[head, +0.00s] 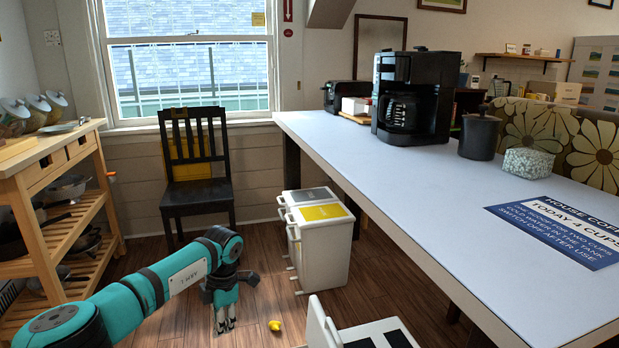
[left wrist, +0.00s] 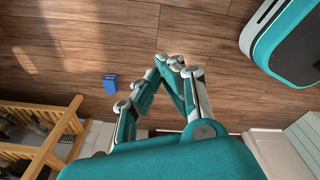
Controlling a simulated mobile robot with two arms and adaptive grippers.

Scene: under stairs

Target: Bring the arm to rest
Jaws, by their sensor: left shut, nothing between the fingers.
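My left arm (head: 150,285) is teal and reaches in from the lower left in the head view, bent downward at the wrist. My left gripper (head: 225,325) points down over the wooden floor, left of the white bins. In the left wrist view the gripper (left wrist: 178,68) has its fingertips together, with nothing between them. My right gripper is in neither view.
A wooden shelf cart (head: 60,215) stands at left and a black chair (head: 195,170) by the window. White bins (head: 325,250) stand beside the long table (head: 400,180). A yellow object (head: 274,325) and a blue box (left wrist: 110,84) lie on the floor.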

